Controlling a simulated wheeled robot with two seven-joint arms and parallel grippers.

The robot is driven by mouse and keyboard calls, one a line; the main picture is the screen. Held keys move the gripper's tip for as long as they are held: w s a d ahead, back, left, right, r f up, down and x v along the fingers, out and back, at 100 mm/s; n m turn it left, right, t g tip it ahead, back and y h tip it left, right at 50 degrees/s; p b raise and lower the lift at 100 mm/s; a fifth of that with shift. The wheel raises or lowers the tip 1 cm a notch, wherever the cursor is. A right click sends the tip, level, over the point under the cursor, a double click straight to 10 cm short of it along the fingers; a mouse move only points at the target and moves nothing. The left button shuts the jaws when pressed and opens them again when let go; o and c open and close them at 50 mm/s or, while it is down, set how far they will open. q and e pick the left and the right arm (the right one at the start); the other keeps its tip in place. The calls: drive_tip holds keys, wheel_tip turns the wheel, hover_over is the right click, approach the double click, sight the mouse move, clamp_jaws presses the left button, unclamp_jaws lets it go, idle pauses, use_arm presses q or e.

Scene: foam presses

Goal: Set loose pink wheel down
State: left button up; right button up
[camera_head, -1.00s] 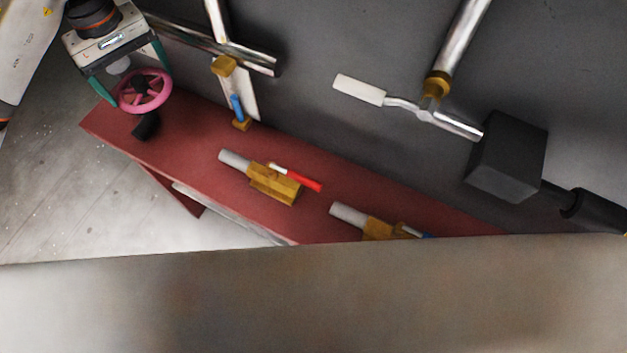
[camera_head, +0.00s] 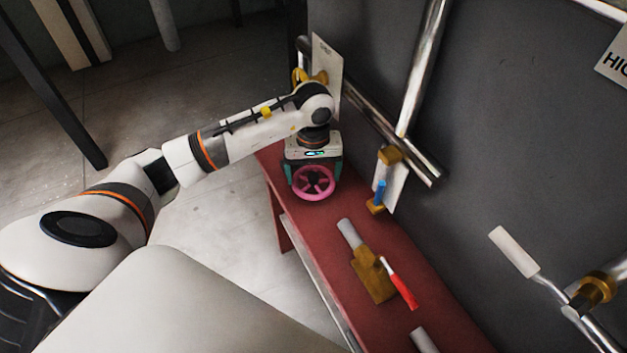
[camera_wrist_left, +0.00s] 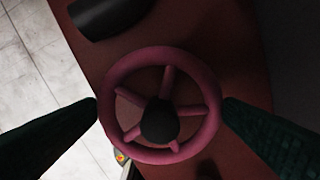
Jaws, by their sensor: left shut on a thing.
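The pink wheel (camera_head: 313,183) has a round rim, several spokes and a dark hub. It is at the far end of the red bench (camera_head: 268,160). My left gripper (camera_head: 314,178) is shut on it, with one green finger at each side of the rim. In the left wrist view the wheel (camera_wrist_left: 160,122) sits between the two dark fingers, over the red surface. I cannot tell whether the wheel touches the bench or hangs just above it. My right gripper is not in view.
A dark cylinder (camera_wrist_left: 108,14) lies beyond the wheel in the wrist view. A brass valve with a red lever (camera_head: 399,283) is nearer on the bench. A blue-handled valve (camera_head: 380,190) and metal pipes (camera_head: 420,75) are by the dark wall. Bare floor lies left.

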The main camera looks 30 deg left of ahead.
sight(314, 183)
use_arm(q)
drive_tip(key=shift+f, duration=1.9)
drive_tip(key=shift+f, duration=0.2)
drive_tip(key=o, duration=0.8)
drive_tip(key=shift+o, duration=0.2)
drive_tip(key=shift+r, duration=0.15)
